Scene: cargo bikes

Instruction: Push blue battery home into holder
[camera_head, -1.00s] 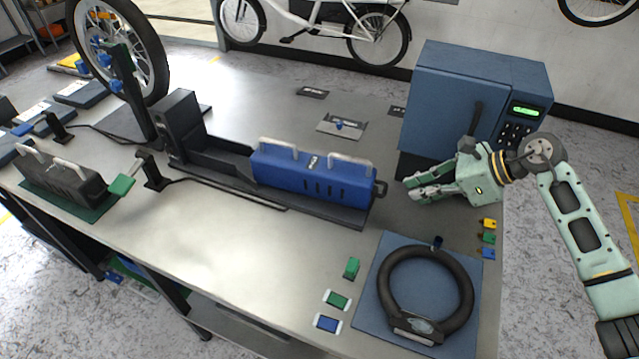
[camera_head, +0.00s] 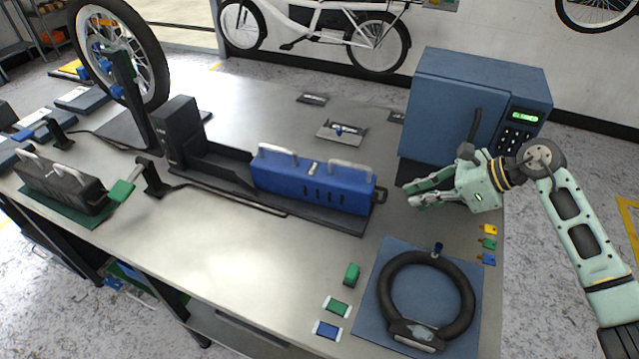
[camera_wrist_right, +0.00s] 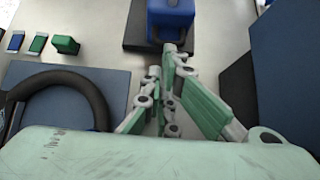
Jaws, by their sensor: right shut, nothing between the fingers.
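The blue battery (camera_head: 312,186) lies on the right part of the black holder (camera_head: 222,165), its two pale handles on top. Bare rail shows between its left end and the holder's upright block (camera_head: 178,132). My right gripper (camera_head: 410,194) is shut and empty, just right of the battery's right end, with a small gap in the head view. In the right wrist view the battery (camera_wrist_right: 172,16) is straight ahead of the gripper (camera_wrist_right: 168,62); whether they touch there I cannot tell. My left gripper is in neither view.
A blue cabinet (camera_head: 450,95) with a keypad stands behind my right gripper. A black ring lock (camera_head: 385,290) lies on a blue mat (camera_head: 372,325) in front. A green-handled lever (camera_head: 122,191) and a dark battery (camera_head: 60,185) are at the left.

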